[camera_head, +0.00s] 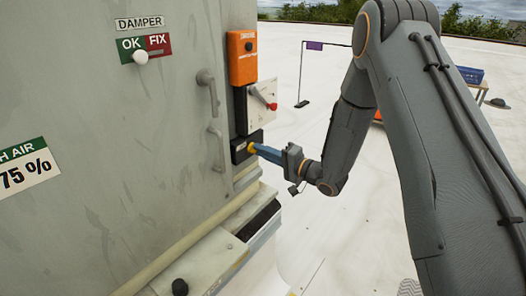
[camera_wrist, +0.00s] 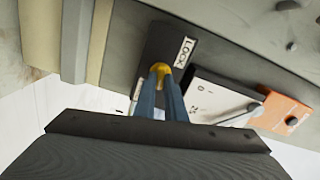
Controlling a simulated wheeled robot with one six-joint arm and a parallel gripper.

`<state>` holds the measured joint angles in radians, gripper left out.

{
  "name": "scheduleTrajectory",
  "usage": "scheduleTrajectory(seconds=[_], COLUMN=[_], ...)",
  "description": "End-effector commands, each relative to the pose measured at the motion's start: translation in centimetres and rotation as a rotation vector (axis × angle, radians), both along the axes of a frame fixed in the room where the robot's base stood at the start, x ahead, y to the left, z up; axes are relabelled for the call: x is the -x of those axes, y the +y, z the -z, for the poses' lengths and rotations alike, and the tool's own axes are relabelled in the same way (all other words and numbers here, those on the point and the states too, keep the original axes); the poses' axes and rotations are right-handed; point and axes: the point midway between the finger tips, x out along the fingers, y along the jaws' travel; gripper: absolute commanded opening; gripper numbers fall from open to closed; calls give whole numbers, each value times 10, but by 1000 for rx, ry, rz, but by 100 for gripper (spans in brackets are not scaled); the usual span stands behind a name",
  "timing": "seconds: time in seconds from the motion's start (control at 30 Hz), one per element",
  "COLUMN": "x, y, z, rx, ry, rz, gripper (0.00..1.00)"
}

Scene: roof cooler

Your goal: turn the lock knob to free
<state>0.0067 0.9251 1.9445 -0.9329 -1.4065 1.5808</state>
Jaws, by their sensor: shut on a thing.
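The lock knob is yellow and sits on a dark plate (camera_head: 239,150) low on the cooler's side edge. In the wrist view the yellow knob (camera_wrist: 160,70) shows between my blue fingertips, beside a white label reading LOCK (camera_wrist: 185,53). My gripper (camera_head: 254,149) reaches in from the right, with its blue fingers shut on the knob; it also shows in the wrist view (camera_wrist: 162,82). The fingers hide part of the knob, so its pointing direction cannot be told. Another white label on the plate is mostly hidden by the fingers.
Grey door handles (camera_head: 208,92) and a DAMPER plate with a white knob (camera_head: 141,57) are on the cooler's front. The white roof behind my arm is mostly open.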

Motion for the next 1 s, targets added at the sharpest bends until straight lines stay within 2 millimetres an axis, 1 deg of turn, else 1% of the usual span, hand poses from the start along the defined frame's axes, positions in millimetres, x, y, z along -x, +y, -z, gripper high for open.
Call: scheduleTrajectory(seconds=[0.2,0.4,0.97,1.0], x=[1,1,1,1], y=[0,0,0,0], z=[1,2,3,3], rx=[-80,-122,-141,-141], ry=[105,160,184,184], rz=[-2,-2,-2,-2], gripper=[0,0,0,14])
